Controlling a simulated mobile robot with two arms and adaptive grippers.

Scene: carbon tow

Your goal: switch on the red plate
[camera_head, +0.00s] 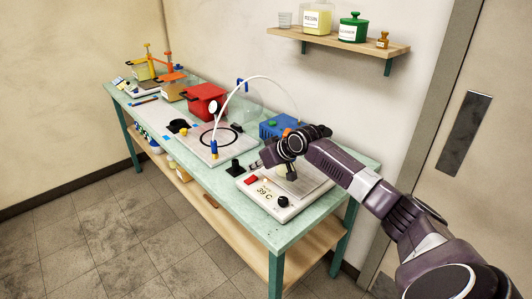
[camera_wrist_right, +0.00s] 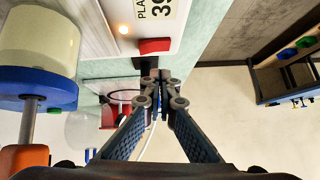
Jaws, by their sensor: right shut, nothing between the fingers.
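A white hot plate unit (camera_head: 265,199) sits at the near right end of the bench. Its front carries a red rocker switch (camera_head: 251,180), a "39 C" label or display and a black knob (camera_head: 283,201). My right gripper (camera_head: 256,165) is over the unit's left side, near the switch. In the wrist view its fingertips (camera_wrist_right: 154,78) meet with nothing between them, just off the switch; contact cannot be told. My left gripper is out of view.
A small black block (camera_head: 235,167) stands left of the unit. A blue box (camera_head: 280,127) is behind my right gripper. A plate with a white hose arch (camera_head: 240,90) and a red box (camera_head: 205,101) are farther along the bench. A wall shelf (camera_head: 340,40) holds jars.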

